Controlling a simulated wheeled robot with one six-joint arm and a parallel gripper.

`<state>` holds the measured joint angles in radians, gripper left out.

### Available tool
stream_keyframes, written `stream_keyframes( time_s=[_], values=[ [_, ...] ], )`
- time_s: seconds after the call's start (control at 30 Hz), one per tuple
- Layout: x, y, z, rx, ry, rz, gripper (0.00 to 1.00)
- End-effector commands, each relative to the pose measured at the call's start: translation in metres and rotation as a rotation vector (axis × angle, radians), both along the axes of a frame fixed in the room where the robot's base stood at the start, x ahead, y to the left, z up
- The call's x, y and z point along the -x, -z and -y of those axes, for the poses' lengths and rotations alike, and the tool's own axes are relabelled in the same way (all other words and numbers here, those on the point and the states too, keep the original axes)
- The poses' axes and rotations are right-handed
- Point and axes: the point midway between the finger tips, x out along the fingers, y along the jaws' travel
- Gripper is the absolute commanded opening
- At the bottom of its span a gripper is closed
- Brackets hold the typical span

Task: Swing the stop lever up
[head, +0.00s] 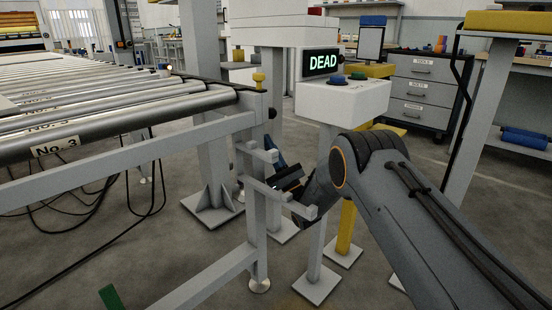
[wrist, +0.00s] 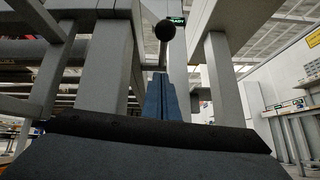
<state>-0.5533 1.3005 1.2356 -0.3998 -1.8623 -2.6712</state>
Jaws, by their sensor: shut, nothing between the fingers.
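The stop lever shows in the wrist view as a black ball knob (wrist: 165,30) on a thin rod, above the tips of my fingers. In the head view a small dark knob (head: 272,113) at the conveyor's end corner looks like the same part, but its rod is hard to make out. My gripper (head: 275,158) is low beside the conveyor's end post, partly hidden by grey brackets. Its blue fingers (wrist: 160,84) are together and empty, pointing up towards the knob. A gap below the ball seems to show, but I cannot tell whether they touch the rod.
The roller conveyor (head: 110,105) and its grey frame post (head: 256,200) stand left of my gripper. Grey brackets (head: 290,195) jut from the post. Cables hang under the conveyor.

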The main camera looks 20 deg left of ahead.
Motion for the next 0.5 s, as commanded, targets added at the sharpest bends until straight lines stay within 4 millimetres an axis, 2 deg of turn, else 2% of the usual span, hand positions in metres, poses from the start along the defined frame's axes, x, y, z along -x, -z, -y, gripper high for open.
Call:
stream_keyframes(
  time_s=[0.13, 0.3, 0.5],
  values=[
    [-0.008, -0.022, -0.016, -0.001, 0.001, 0.001, 0.0],
    [-0.004, -0.041, -0.003, -0.001, 0.001, 0.001, 0.0],
    [-0.003, -0.05, 0.005, 0.001, 0.0, 0.0, 0.0]
  ],
)
